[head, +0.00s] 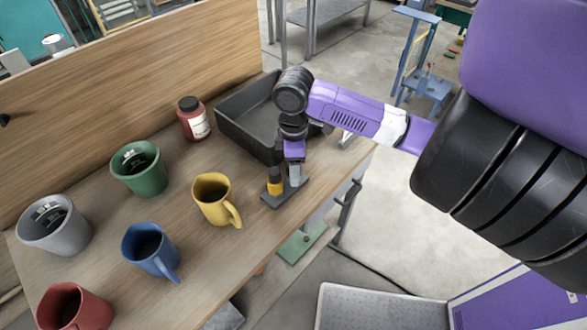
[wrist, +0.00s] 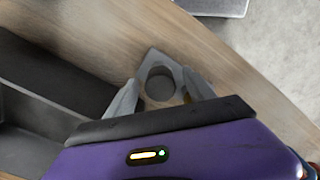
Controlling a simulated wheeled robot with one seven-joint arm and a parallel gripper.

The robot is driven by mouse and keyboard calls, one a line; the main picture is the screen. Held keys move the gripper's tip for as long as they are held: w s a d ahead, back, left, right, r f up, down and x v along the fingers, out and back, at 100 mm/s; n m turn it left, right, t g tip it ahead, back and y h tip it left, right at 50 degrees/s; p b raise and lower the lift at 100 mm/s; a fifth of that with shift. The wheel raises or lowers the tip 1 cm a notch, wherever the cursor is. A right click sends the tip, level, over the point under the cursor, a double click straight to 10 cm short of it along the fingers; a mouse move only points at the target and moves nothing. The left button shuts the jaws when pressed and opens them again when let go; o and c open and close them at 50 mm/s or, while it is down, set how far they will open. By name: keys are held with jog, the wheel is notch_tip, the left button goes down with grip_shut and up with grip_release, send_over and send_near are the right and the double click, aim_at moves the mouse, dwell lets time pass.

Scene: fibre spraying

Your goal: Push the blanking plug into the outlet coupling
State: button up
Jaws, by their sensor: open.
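My gripper (head: 294,180) points down over the near right edge of the wooden table, its fingers apart. Below it is a flat grey base (head: 270,201). A small yellow upright piece with a dark top (head: 275,187) stands on that base, just left of my gripper. In the wrist view my open fingers (wrist: 160,92) flank a grey plate (wrist: 151,57) bearing a round part with a dark round face (wrist: 160,87). I cannot tell whether this face is the blanking plug or the open mouth of the outlet coupling. Contact with the fingers cannot be made out.
A black tray (head: 232,130) stands behind my gripper. A yellow mug (head: 212,203) is close on the left, with green (head: 140,175), grey, blue and red mugs farther left. A red-brown bottle (head: 193,118) stands near the tray. A wooden panel (head: 130,75) borders the back.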

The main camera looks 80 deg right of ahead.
jog(key=shift+c, duration=0.4)
grip_shut()
